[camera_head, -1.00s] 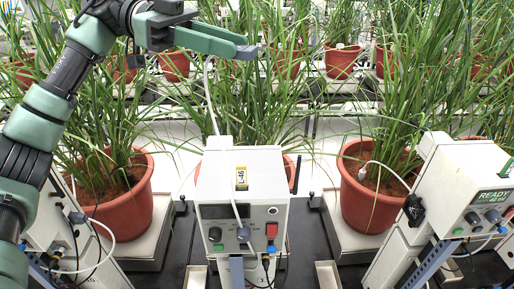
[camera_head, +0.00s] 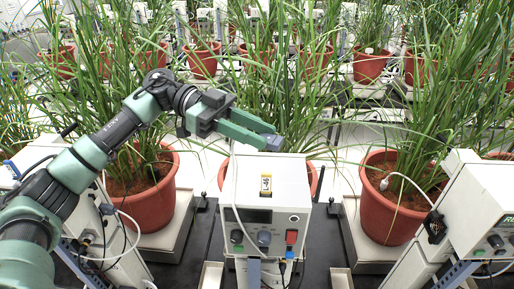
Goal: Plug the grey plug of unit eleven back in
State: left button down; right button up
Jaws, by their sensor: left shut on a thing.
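My left gripper (camera_head: 272,142) comes in from the left and hovers just above the back of the white unit (camera_head: 268,190) in the middle. Its green fingers are shut on what seems to be the grey plug, which the fingers mostly hide. A white cable (camera_head: 234,185) runs from the jaws down over the unit's front. The unit carries a small yellow-and-white label (camera_head: 266,184) on its top, too small to read surely. Its front has a dark display, knobs and a red switch (camera_head: 291,237). I cannot make out a free socket. My right gripper is out of view.
Potted grasses stand left (camera_head: 151,206) and right (camera_head: 391,215) of the unit, and behind it. Another white unit (camera_head: 482,195) with a black plug (camera_head: 434,227) on its side stands at the right. Leaves hang close around my left arm.

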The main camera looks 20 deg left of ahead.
aim_at(257, 162)
pick_arm(q)
jog(key=shift+f, duration=0.3)
notch_tip(257, 162, down, 4)
jog(key=shift+r+p, duration=0.1)
jog(key=shift+p, duration=1.15)
jog(key=shift+f, duration=0.25)
jog(key=shift+f, duration=0.1)
jog(key=shift+f, duration=0.1)
jog(key=c, duration=1.1)
grip_release()
